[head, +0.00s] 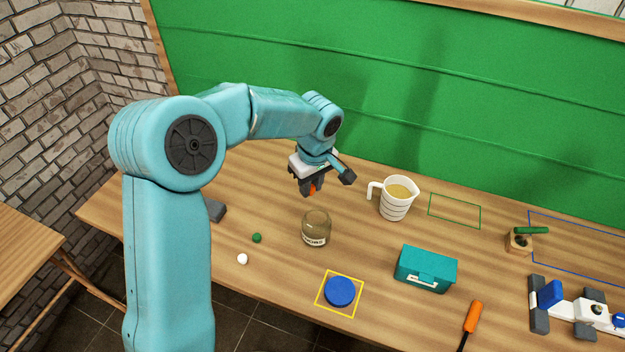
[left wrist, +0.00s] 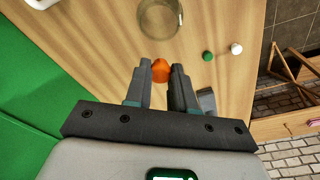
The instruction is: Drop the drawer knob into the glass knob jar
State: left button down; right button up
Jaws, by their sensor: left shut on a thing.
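My left gripper (head: 312,188) is shut on an orange drawer knob (left wrist: 161,71), which shows between the fingertips in the left wrist view. In the head view the gripper is above the table, behind the glass knob jar (head: 316,228). The jar stands upright with its mouth open and a label on its front. It also shows in the left wrist view (left wrist: 160,17), beyond the fingertips and apart from the knob. My right gripper is not in view.
A green knob (head: 257,238) and a white knob (head: 242,259) lie left of the jar. A measuring jug (head: 397,199) stands behind right. A blue round lid (head: 340,291) lies in a yellow square, and a teal box (head: 426,269) stands to the right.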

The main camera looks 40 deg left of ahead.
pick_arm(q)
notch_tip(320, 180, down, 3)
jog(key=shift+r+b, duration=0.1)
jog(key=shift+b, duration=0.5)
jog(key=c, duration=0.9)
grip_release()
jog(key=shift+o, duration=0.2)
jog(key=shift+d, duration=0.1)
jog(key=shift+r, duration=0.15)
notch_tip(320, 180, up, 16)
jog(key=d, duration=0.1)
jog(key=shift+s+d, duration=0.35)
jog(key=shift+d, duration=0.05)
